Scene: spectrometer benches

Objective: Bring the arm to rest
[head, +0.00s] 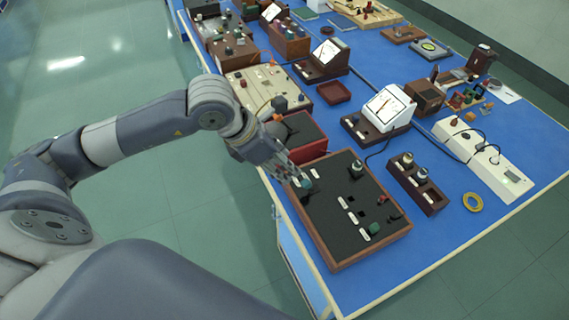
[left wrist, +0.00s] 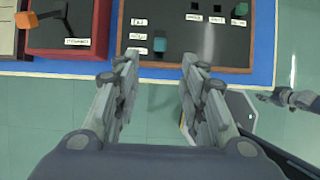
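My left arm reaches in from the left in the head view, and its gripper (head: 288,174) is over the near edge of a black wood-framed panel (head: 328,215). In the left wrist view the two fingers of this gripper (left wrist: 160,68) are spread apart with nothing between them. A teal knob (left wrist: 159,44) on the panel shows just beyond the gap between the fingertips. What looks like part of my right gripper (left wrist: 288,98) shows at the right edge of the left wrist view, off the table; its opening is unclear. It is not in the head view.
The blue table (head: 455,235) carries several instruments. A red-sided tray (head: 305,135) stands beside the panel, and a meter (head: 385,110) and a wooden block with sockets (head: 417,185) stand behind. The floor (head: 185,215) at left is clear.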

